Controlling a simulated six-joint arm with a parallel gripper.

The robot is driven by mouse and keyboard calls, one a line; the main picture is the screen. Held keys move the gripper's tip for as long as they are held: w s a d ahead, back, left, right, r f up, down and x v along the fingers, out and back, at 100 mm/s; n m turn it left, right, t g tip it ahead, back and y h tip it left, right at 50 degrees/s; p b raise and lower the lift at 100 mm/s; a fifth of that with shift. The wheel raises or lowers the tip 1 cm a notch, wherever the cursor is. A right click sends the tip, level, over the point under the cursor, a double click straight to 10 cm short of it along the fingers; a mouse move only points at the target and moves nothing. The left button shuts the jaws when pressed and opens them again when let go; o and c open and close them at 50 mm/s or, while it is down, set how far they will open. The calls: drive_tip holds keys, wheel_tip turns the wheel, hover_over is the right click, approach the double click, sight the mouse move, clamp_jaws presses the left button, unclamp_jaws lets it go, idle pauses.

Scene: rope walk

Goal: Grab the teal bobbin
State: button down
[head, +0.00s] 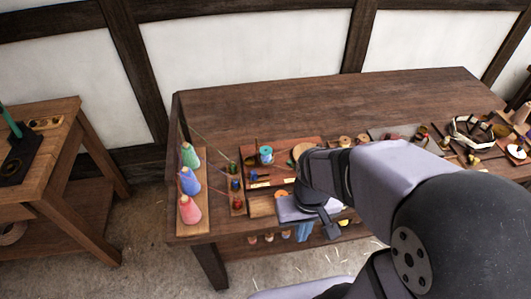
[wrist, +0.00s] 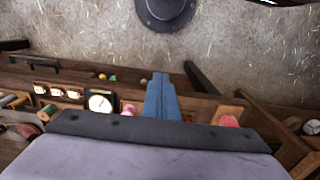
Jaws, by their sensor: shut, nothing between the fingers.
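The teal bobbin (head: 266,155) stands upright on a reddish-brown wooden tray (head: 285,148) at the left-middle of the workbench in the head view. I cannot make it out in the wrist view. My gripper (head: 302,239) shows as blue fingers below the grey wrist, at the bench's front edge. It is nearer the camera than the bobbin, to its right in the picture, and apart from it. In the wrist view, the blue fingers (wrist: 160,76) are together with nothing between them, pointing past the bench edge toward the floor.
Green (head: 190,155), blue (head: 190,181) and pink (head: 189,209) cones stand on a board at the bench's left end. A narrow rack of small spools (head: 235,185) is left of the tray. My arm covers the bench's right-front part. The back of the bench (head: 300,108) is clear.

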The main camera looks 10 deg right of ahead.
idle(0.3)
drive_tip(key=c, duration=1.6)
unclamp_jaws()
drive_tip(key=shift+r, duration=0.15)
drive_tip(key=shift+c, duration=0.2)
drive_tip(key=o, duration=0.4)
drive_tip(key=shift+s+f+p, duration=0.2)
drive_tip(key=shift+s+p, duration=0.1)
drive_tip(key=shift+o, duration=0.2)
drive_tip(key=s+f+g+p, duration=0.1)
drive_tip(key=s+f+g, duration=0.2)
drive_tip(key=w+a+f+t+p, duration=0.1)
drive_tip(key=w+f, duration=0.4)
drive_tip(key=w, duration=0.6)
drive_tip(key=w+f+p, duration=0.1)
drive_tip(key=w+f, duration=0.4)
drive_tip(key=w, duration=0.7)
drive_tip(key=w+r+t, duration=0.2)
drive_tip(key=w+r, duration=0.2)
drive_tip(key=w, duration=0.5)
drive_tip(key=w+r+t, duration=0.2)
drive_tip(key=w+r, duration=0.3)
drive_tip(key=w, duration=0.5)
drive_tip(key=shift+a+r, duration=0.15)
drive_tip(key=shift+a, duration=0.1)
